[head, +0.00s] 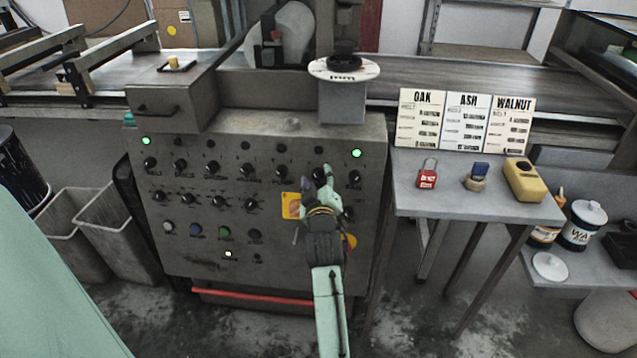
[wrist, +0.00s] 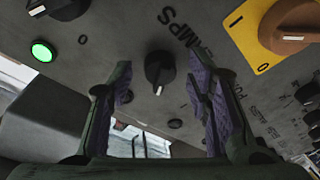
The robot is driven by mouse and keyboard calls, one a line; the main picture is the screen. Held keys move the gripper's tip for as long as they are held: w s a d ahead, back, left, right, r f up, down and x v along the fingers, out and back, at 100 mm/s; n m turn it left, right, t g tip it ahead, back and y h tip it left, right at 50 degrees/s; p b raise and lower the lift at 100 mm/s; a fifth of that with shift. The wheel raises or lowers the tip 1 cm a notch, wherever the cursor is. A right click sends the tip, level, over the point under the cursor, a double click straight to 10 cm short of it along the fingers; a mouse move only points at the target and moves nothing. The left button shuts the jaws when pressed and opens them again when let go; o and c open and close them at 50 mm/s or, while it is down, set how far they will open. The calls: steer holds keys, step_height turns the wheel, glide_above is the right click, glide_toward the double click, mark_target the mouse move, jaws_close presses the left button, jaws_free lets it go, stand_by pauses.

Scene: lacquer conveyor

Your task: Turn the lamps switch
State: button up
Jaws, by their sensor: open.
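The lamps switch is a black rotary knob with a white pointer mark. In the wrist view the lamps switch (wrist: 158,68) sits on the grey panel beside a label of which "MPS" can be read. My gripper (wrist: 160,88) is open, with one purple-padded finger on each side of the knob. No touch between the pads and the knob shows. In the head view my gripper (head: 325,186) is at the upper right of the panel and partly covers the lamps switch (head: 318,173) in the top knob row.
The control panel (head: 185,255) carries several similar knobs and a lit green lamp (head: 357,153). A yellow plate with an orange-brown switch (head: 292,205) lies just left of my gripper. A side table (head: 440,205) with a padlock (head: 427,174) stands to the right.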

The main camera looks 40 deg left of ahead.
steer(key=v, duration=1.2)
steer(key=shift+r, duration=0.1)
